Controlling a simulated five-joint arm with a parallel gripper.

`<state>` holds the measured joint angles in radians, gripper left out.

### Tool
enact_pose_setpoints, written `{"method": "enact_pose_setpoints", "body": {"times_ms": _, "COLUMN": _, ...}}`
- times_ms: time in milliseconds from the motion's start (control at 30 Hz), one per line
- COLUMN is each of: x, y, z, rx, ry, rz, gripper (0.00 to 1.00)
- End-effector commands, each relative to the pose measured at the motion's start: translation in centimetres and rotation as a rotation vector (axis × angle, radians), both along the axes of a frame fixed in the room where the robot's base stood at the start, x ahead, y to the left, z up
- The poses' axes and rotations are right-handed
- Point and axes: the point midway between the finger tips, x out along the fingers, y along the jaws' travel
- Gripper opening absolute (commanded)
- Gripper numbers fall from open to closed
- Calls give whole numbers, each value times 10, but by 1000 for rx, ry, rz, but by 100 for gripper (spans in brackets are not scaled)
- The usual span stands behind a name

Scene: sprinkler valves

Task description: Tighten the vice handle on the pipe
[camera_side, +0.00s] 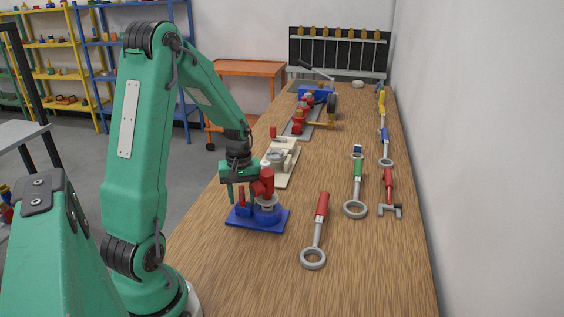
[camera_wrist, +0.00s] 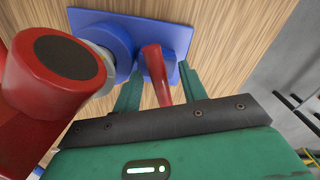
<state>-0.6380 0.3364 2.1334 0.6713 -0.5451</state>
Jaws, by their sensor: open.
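The vice is a blue block on a blue base plate (camera_side: 274,224) on the wooden table; the plate also shows in the wrist view (camera_wrist: 176,38). A thin red vice handle (camera_wrist: 155,72) rises from its blue block. A thick red pipe part (camera_side: 264,184) with a grey collar (camera_wrist: 101,62) stands in the round blue socket beside the handle. My gripper (camera_side: 242,193) points down over the vice. Its green fingers are open, one on each side of the red handle, in the wrist view (camera_wrist: 158,84). I cannot tell whether either finger touches the handle.
A wrench with a red grip (camera_side: 321,207) lies right of the vice, with a green-gripped wrench (camera_side: 358,170) and other tools beyond. A beige fixture (camera_side: 281,160) stands just behind the vice. The table's front right is clear.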

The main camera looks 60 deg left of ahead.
Motion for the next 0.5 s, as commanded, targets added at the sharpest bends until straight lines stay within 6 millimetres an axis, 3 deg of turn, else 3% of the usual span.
{"method": "enact_pose_setpoints", "body": {"times_ms": 500, "x": 0, "y": 0, "z": 25, "rx": 1, "ry": -1, "rz": 0, "gripper": 42}}
